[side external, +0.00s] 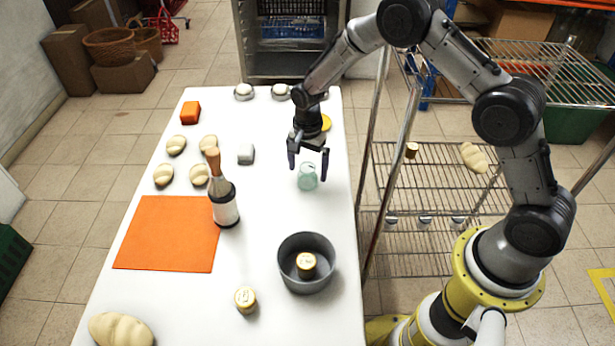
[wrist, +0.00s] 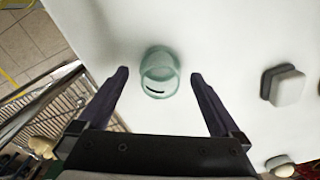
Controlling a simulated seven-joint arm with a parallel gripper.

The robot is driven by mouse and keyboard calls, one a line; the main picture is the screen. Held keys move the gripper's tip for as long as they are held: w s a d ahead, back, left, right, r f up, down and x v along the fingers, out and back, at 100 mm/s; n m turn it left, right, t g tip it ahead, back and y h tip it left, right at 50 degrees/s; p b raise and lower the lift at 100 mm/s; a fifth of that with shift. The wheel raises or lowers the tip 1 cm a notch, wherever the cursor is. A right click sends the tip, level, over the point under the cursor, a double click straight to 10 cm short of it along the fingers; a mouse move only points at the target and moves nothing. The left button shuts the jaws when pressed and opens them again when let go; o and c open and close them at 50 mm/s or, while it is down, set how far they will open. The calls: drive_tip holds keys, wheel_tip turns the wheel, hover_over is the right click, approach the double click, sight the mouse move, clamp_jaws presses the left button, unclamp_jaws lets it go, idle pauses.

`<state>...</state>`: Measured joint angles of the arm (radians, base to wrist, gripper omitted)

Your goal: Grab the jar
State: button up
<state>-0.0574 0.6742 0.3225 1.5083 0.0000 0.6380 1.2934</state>
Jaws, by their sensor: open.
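The jar (side external: 307,178) is a small pale green glass vessel on the white table, near its right edge. In the wrist view the jar (wrist: 159,72) lies ahead of and between the fingertips, with a dark mark visible inside it. My gripper (side external: 308,174) is open and empty, pointing down close around the jar in the side view. In the wrist view my gripper (wrist: 159,74) has its fingers wide apart, one on each side, with a clear gap between each finger and the jar.
A grey-white block (side external: 245,154) stands left of the jar. A bottle with a wooden top (side external: 225,205), an orange mat (side external: 165,235) and a dark pot (side external: 306,272) holding a small jar are nearer. A wire rack (side external: 430,165) stands right of the table. Table around the jar is clear.

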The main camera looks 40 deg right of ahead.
drive_tip(key=shift+f, duration=0.65)
drive_tip(key=c, duration=1.4)
drive_tip(key=shift+c, duration=0.2)
drive_tip(key=shift+r, duration=0.15)
